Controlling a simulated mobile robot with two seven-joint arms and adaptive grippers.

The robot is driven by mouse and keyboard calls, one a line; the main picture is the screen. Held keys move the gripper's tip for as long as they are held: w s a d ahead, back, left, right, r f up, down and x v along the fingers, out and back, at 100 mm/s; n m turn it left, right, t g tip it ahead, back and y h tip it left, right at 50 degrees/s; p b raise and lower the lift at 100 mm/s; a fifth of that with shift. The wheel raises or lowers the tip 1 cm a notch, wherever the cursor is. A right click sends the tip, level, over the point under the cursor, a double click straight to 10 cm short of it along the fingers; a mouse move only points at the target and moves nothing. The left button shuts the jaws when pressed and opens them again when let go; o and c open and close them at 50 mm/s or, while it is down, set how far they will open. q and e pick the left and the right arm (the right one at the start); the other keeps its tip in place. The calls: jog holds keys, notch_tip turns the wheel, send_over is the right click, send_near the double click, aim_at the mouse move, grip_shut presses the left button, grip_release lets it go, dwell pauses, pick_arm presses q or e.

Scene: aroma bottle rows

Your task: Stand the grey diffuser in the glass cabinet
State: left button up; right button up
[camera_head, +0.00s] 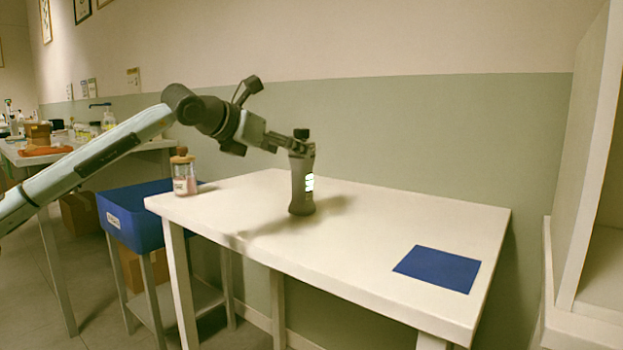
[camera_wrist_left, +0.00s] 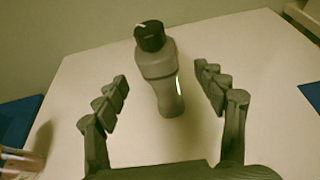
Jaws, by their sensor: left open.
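The grey diffuser (camera_head: 302,190), a waisted bottle with a black cap, stands upright on the white table near the wall side. My left gripper (camera_head: 303,146) is at its upper part, reaching in from the left. In the left wrist view the diffuser (camera_wrist_left: 163,80) shows between the two spread fingers of my left gripper (camera_wrist_left: 163,80), with visible gaps on both sides. The gripper is open and holds nothing. A white open-fronted cabinet (camera_head: 590,180) stands at the right edge, only partly in view; I cannot tell whether it is the glass cabinet. My right gripper is not in view.
A cork-lidded jar (camera_head: 185,176) stands at the left end of the white table (camera_head: 370,215). A blue bin (camera_head: 130,220) is beside that end. A flat blue mat (camera_head: 438,268) lies at the right; the tabletop between diffuser and mat is clear.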

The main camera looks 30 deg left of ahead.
aim_at(302, 178)
pick_arm(q)
jog(key=x, duration=0.6)
jog(key=shift+a, duration=0.1)
jog(key=shift+r, duration=0.1)
jog(key=c, duration=1.5)
